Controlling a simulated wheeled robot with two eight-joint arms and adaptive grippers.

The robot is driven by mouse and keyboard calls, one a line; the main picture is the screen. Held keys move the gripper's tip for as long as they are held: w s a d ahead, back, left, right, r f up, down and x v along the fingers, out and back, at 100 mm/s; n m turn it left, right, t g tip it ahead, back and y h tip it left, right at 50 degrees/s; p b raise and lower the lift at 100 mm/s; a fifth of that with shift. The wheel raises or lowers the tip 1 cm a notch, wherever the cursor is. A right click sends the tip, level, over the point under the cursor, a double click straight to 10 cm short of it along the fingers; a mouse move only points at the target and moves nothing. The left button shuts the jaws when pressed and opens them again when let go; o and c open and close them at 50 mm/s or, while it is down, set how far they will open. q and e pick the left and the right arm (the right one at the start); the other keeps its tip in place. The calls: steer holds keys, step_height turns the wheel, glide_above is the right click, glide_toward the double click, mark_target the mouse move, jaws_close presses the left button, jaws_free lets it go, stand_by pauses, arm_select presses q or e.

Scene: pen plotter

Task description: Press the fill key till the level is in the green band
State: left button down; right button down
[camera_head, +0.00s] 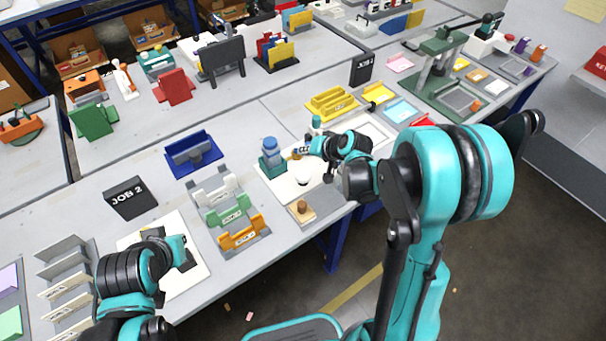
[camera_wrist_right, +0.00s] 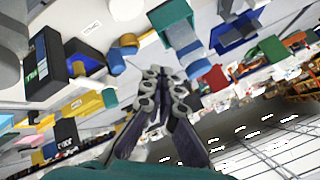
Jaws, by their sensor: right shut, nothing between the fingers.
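A teal holder with a blue cylinder (camera_head: 270,155) stands on a pale board (camera_head: 268,180) at the bench's front edge; it may be the filling device. My right gripper (camera_head: 303,152) is just right of it, with shut, empty fingers; I cannot tell whether they touch anything. In the right wrist view the closed fingers (camera_wrist_right: 155,75) point up the picture, with a blue cylinder (camera_wrist_right: 116,62) to their left.
A small wooden block with a brown knob (camera_head: 301,210) stands at the front edge. Green and orange racks (camera_head: 232,218) stand left of the device, with a blue tray (camera_head: 193,153) behind them. A black sign (camera_head: 362,68) and a yellow rack (camera_head: 332,102) are behind right.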

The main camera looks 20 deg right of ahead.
steer(key=shift+f, duration=0.1)
steer(key=b, duration=0.6)
glide_above(301, 172)
steer(key=s, duration=0.2)
steer(key=f, duration=0.7)
steer(key=shift+d+f, duration=0.25)
steer(key=shift+d, duration=0.15)
steer(key=shift+f+b, duration=0.55)
steer(key=shift+f, duration=0.15)
steer(key=shift+f+b, duration=0.25)
steer(key=shift+b, duration=0.2)
steer(key=shift+f+b, duration=0.65)
steer(key=shift+f, duration=0.1)
stand_by(0.3)
steer(key=shift+r, duration=0.1)
steer(key=shift+r+p, duration=0.85)
steer(key=shift+r, duration=0.2)
